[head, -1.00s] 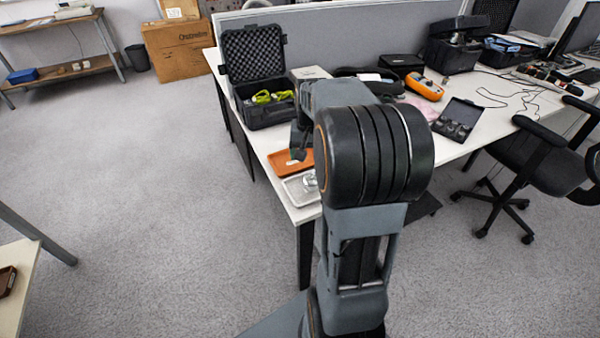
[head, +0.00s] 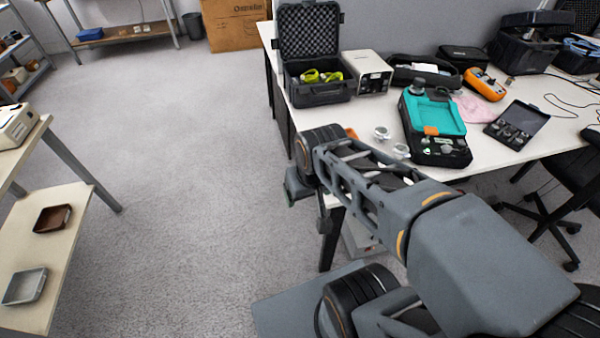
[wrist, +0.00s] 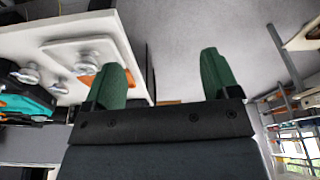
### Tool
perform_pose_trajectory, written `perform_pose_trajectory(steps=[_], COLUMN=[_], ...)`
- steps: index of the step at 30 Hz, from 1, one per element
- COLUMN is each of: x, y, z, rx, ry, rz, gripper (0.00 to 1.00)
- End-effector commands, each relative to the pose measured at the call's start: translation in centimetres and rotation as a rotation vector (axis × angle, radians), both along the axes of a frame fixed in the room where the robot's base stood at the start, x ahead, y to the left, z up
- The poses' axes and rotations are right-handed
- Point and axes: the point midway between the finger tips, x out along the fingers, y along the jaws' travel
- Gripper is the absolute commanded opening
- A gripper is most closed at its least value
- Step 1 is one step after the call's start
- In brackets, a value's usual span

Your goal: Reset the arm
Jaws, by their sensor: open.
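My gripper (wrist: 162,80) shows in the wrist view with its two green fingers wide apart and nothing between them. In the head view, my arm is folded out to the left, with its wrist end beside the near left corner of the white table (head: 385,112). The fingers are mostly hidden there. In the wrist view, the table corner lies left of the fingers, with a pale tray (wrist: 120,48) and shiny round metal pieces (wrist: 88,58) on it. A bit of an orange tray (head: 351,133) shows behind my arm in the head view.
On the table stand an open black case (head: 318,92), a white box instrument (head: 366,72), a teal-and-black device (head: 434,125) and an orange meter (head: 484,84). A shelf unit (head: 40,235) with small trays stands at left. Open carpet (head: 180,140) lies between.

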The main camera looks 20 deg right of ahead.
Motion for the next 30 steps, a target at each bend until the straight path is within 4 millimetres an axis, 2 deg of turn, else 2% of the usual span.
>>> perform_pose_trajectory(steps=[5, 8, 11, 19, 30], x=[0.0, 0.1, 0.2, 0.3, 0.3], y=[0.0, 0.0, 0.1, 0.5, 0.5], z=[0.2, 1.0, 2.9, 10.3, 10.3], rx=[0.0, 0.003, 0.008, 0.017, 0.017], ry=[0.0, -0.003, -0.012, -0.048, -0.048], rz=[-0.001, -0.002, -0.005, -0.002, -0.002], gripper=[0.81, 0.81, 0.81, 0.81, 0.81])
